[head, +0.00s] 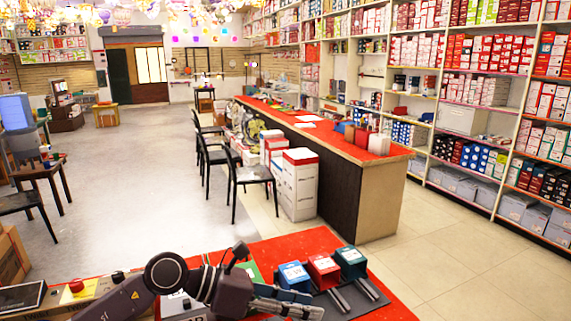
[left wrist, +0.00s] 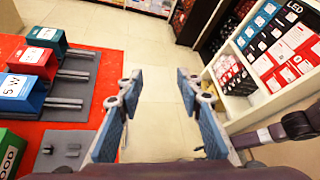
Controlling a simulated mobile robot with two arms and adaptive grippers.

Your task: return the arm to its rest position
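My left arm reaches in from the lower left in the head view, over the front of a red-topped table (head: 285,246). My left gripper (head: 289,303) points right, near the dark rail fixture. In the left wrist view the left gripper (left wrist: 160,115) is open. Its two blue-padded fingers are wide apart, with only pale floor tiles between them. My right gripper is not in view.
On the red table, blue (head: 295,276), red (head: 323,270) and teal (head: 351,262) blocks sit at dark rails. A green block (left wrist: 10,150) stands nearby. A long red-topped counter (head: 340,139) and stocked shelves lie beyond. Tiled floor right of the table is clear.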

